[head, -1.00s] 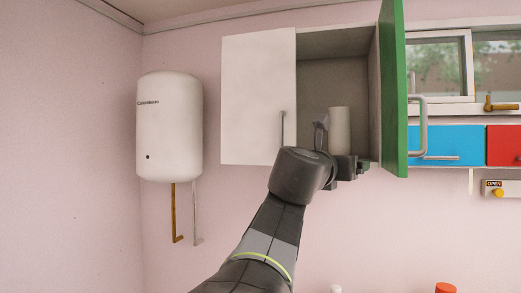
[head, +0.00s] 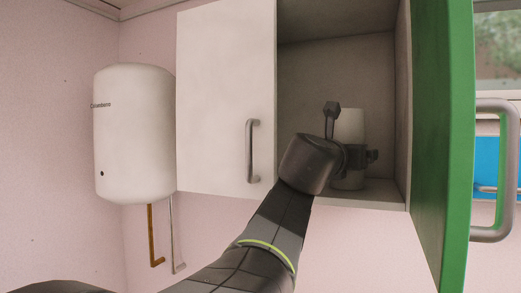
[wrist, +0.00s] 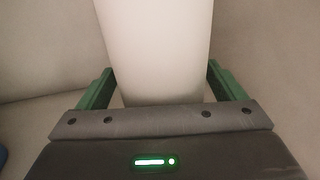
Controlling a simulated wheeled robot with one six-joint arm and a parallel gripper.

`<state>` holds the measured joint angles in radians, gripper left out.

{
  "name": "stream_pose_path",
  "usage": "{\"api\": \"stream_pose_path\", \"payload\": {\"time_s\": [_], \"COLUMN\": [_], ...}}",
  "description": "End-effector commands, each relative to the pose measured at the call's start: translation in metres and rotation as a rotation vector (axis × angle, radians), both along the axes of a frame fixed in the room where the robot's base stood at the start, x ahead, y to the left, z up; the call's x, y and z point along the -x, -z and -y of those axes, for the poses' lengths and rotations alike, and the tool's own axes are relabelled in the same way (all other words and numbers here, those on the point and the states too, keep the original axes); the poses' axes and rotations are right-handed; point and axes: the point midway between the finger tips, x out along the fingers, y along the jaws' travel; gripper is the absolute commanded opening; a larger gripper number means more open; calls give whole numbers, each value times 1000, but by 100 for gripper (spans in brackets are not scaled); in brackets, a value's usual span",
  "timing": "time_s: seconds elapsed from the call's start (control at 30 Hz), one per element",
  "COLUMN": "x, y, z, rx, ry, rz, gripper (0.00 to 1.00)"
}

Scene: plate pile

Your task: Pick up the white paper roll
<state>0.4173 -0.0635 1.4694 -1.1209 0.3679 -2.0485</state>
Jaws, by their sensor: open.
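The white paper roll (head: 349,125) stands upright inside the open wall cabinet (head: 400,120), on its floor. My gripper (head: 358,155) is inside the cabinet at the roll and hides part of it in the head view. In the wrist view the roll (wrist: 157,50) stands between the two green fingers of my gripper (wrist: 158,88). The fingers are open, one on each side, with a narrow gap on each side of the roll. The roll's lower end is partly hidden behind the gripper body.
The green cabinet door (head: 443,140) stands wide open on the right, with a grey handle (head: 495,170). The white left door (head: 225,100) is closed, close beside my arm. A white water heater (head: 135,135) hangs on the wall at left. Blue and red drawer fronts were further right; the blue one (head: 498,165) shows.

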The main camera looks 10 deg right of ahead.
Motion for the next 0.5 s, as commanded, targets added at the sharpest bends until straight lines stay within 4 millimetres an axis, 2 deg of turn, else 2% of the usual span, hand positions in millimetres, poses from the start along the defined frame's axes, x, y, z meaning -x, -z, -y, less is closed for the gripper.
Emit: {"api": "stream_pose_path", "payload": {"time_s": [0.23, 0.5], "x": [1, 1], "y": [-1, 0], "z": [0, 0], "rx": [0, 1], "ry": [0, 0], "rz": [1, 1], "gripper": [87, 37]}}
